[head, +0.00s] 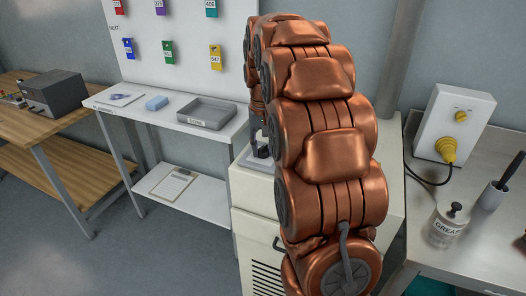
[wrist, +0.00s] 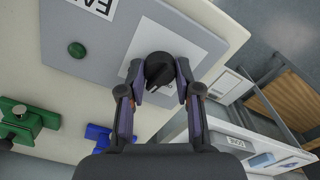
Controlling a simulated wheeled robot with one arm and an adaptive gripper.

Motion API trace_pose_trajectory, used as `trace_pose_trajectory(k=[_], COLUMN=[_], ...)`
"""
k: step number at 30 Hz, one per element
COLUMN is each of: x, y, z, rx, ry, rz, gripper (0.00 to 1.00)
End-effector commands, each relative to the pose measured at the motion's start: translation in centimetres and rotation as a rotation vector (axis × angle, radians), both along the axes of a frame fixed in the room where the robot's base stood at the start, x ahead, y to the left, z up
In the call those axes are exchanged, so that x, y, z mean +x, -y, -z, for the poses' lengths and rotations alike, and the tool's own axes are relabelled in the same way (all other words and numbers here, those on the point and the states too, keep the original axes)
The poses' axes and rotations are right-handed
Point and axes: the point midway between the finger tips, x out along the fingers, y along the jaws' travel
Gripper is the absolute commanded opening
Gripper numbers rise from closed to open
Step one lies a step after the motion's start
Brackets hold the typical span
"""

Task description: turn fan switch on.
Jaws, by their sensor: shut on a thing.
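In the wrist view a black rotary knob (wrist: 158,66), which looks like the fan switch, sits on a white plate (wrist: 185,48) on a grey panel (wrist: 97,38). A partly cut-off label (wrist: 97,6) reading "FA…" shows upside down at the top left of that panel. My gripper (wrist: 160,76) is shut on the knob, one finger on each side. The knob's pointer position is not clear. In the head view my copper-coloured arm hides the knob and most of the gripper.
A green button (wrist: 76,49) is on the same panel. A green clamp (wrist: 28,122) and a blue clamp (wrist: 97,135) are below it.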

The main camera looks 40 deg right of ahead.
Motion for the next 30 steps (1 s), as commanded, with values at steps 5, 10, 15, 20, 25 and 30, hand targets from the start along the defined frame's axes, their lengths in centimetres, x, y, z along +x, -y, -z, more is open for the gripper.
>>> trace_pose_trajectory(k=[5, 10, 15, 20, 25, 30], x=[-0.03, -0.06, -0.09, -0.09, -0.09, -0.08], y=[0.06, -0.01, -0.02, -0.02, -0.02, -0.03], z=[0.14, 0.1, 0.08, 0.06, 0.04, 0.04], rx=[-0.002, 0.0, 0.001, 0.001, 0.001, 0.001], ry=[0.0, -0.002, -0.003, -0.003, -0.003, -0.003], rz=[0.164, 0.304, 0.415, 0.489, 0.535, 0.552], gripper=[0.0, 0.0, 0.0, 0.0, 0.0, 0.0])
